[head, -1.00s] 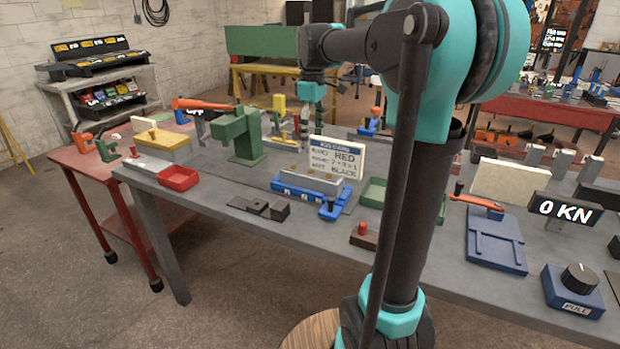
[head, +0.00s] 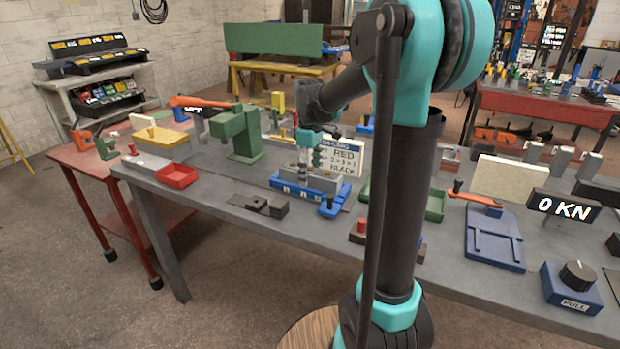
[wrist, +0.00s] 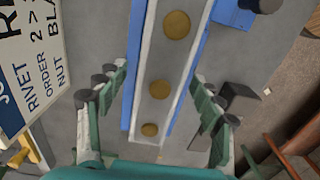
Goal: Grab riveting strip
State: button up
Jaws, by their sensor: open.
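The riveting strip (wrist: 168,65) is a pale grey bar with several round brass-coloured rivets along it. It sits in a blue holder (head: 290,189) on the bench; in the head view, the strip (head: 322,184) shows just below my gripper. My gripper (wrist: 162,78) is open, its green-padded fingers on either side of the strip in the wrist view, with gaps between fingers and strip. My gripper (head: 304,174) partly hides the strip in the head view. Its exact height above the strip is hard to tell.
A white job card (head: 345,157) stands close behind the strip. A green press (head: 238,133) stands to the left, and a small blue block with a dark knob (head: 330,208) is in front. A green tray (head: 434,204) lies to the right.

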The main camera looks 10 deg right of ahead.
jog(key=shift+f, duration=0.35)
jog(key=shift+c, duration=0.4)
grip_shut()
jog(key=shift+r, duration=0.1)
